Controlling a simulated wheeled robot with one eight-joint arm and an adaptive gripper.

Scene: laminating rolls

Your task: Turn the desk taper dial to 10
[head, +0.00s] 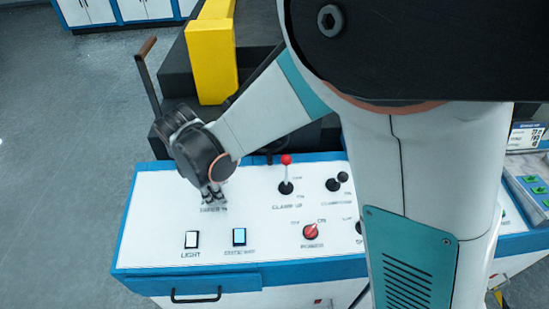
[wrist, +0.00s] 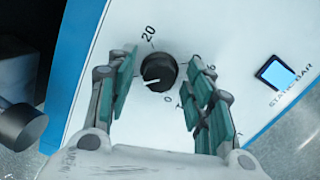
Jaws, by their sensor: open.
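The taper dial (wrist: 160,70) is a round black knob on the white desk panel (wrist: 215,35), with numbers around it. The "20" is above it in the wrist view and the "0" below right. A white pointer line on the knob points left and slightly down, away from both numbers. My gripper (wrist: 162,60) is open, with teal-padded fingers on the left and right of the knob. A gap shows on the left; contact on the right is unclear. In the head view my gripper (head: 213,194) points down at the panel and hides the dial above its label.
A lit blue static bar switch (head: 239,236) and a white light switch (head: 191,239) sit in front. A red-topped clamp lever (head: 286,172) and red power knob (head: 310,231) stand to the right. A wooden-ended lever (head: 147,75) rises behind. My arm hides the panel's right part.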

